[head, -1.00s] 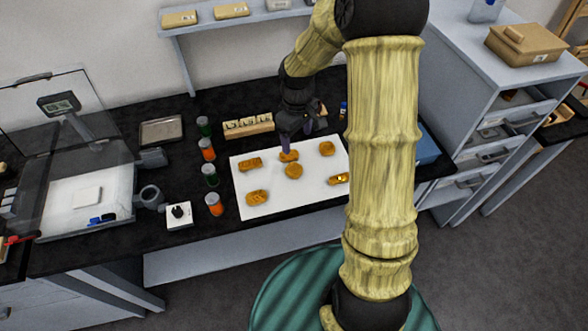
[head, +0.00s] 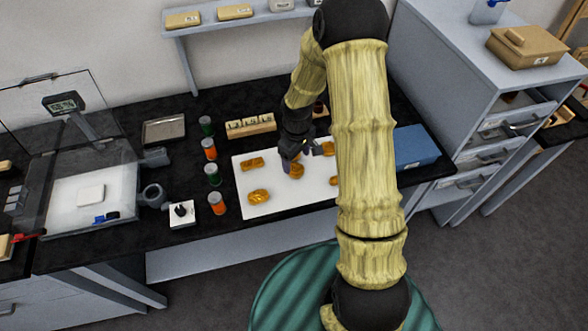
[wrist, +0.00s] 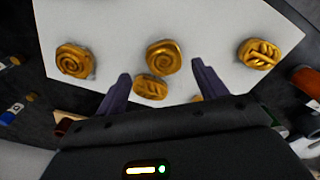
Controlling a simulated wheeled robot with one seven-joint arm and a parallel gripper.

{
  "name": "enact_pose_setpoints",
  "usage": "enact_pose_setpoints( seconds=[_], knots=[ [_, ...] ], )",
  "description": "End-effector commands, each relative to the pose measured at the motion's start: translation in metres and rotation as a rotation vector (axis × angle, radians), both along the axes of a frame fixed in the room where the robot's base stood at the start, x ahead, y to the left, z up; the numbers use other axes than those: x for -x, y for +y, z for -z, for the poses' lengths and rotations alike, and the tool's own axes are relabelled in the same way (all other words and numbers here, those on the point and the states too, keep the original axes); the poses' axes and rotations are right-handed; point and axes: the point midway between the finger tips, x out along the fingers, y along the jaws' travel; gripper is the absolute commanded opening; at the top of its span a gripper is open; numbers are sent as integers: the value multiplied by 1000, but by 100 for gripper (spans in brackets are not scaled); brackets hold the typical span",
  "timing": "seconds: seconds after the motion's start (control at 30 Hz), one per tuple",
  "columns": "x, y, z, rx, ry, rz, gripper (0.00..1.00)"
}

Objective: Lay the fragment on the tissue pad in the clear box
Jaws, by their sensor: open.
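Several gilt fragments lie apart on a white sheet (head: 283,202); I cannot tell which one the task means. In the head view my gripper (head: 298,159) is open and empty over the sheet, close to a round fragment (head: 297,172). In the wrist view a spiral fragment (wrist: 163,57) lies just beyond and between the fingertips. A smaller fragment (wrist: 150,88) shows between the fingers, another spiral one (wrist: 73,60) at left and a ridged one (wrist: 258,54) at right. The clear box (head: 62,143) stands at the far left, with the white tissue pad (head: 90,195) inside, bare.
A small white device with a black knob (head: 181,213) and a grey round holder (head: 153,196) stand beside the box. A blue case (head: 416,147) lies at right.

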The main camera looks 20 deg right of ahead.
Motion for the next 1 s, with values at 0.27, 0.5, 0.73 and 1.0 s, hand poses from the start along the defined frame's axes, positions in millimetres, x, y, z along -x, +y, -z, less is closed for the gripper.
enact_pose_setpoints(
  seconds=[0.27, 0.5, 0.73, 1.0],
  knots=[
    [4, 7, 34, -1, 3, -13, 71],
    [4, 8, 39, -2, -1, -13, 71],
    [4, 7, 39, -1, 0, -12, 71],
    [4, 4, 38, -1, 0, -6, 45]
  ],
)
